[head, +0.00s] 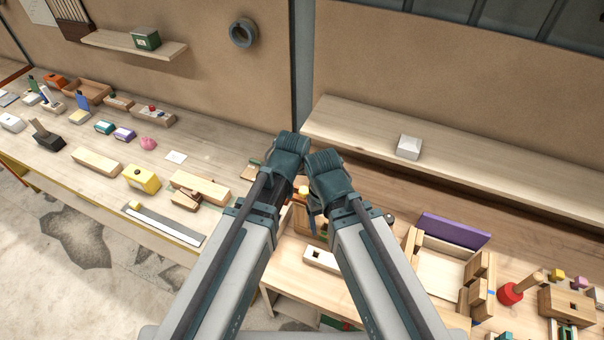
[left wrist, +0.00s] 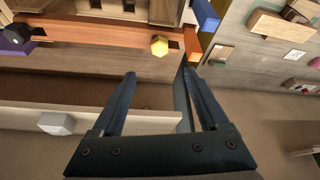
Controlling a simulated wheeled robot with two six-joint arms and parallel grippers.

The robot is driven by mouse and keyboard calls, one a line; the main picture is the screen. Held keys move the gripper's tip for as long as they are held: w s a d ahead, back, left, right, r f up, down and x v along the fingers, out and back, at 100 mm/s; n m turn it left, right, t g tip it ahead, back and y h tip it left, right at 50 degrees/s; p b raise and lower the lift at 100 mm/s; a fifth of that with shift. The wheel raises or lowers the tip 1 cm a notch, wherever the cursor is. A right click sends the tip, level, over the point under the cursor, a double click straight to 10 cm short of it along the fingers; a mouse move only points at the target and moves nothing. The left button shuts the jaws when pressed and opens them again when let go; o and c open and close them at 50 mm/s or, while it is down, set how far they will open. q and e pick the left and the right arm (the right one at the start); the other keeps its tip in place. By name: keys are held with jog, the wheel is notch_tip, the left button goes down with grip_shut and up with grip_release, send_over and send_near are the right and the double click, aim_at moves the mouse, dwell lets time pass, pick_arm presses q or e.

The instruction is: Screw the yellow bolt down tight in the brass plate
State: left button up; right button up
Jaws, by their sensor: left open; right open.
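The yellow bolt (left wrist: 159,46) shows its six-sided head in the left wrist view, on a long orange-brown strip (left wrist: 95,33) that may be the brass plate. I cannot tell how deep the bolt sits. My left gripper (left wrist: 158,80) is open and empty, its two dark fingers apart, with the bolt beyond the gap between the fingertips. In the head view a small yellow top (head: 303,190), probably the bolt, shows between my arms. My right gripper (head: 318,212) is beside it, open, its fingers partly hidden by my right wrist. The plate is mostly hidden there.
A raised shelf (head: 470,165) with a white box (head: 409,147) runs behind my wrists. A purple board (head: 454,231) and wooden blocks stand at the right. A yellow block (head: 142,180) and a steel strip (head: 165,224) lie on the left bench.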

aim_at(304, 189)
pick_arm(q)
jog(key=b+x, duration=1.2)
jog(key=x, duration=0.2)
jog(key=shift+s+b, duration=0.2)
jog(key=shift+b, duration=0.1)
jog(key=shift+r, duration=0.1)
jog(key=shift+c, duration=0.3)
grip_shut()
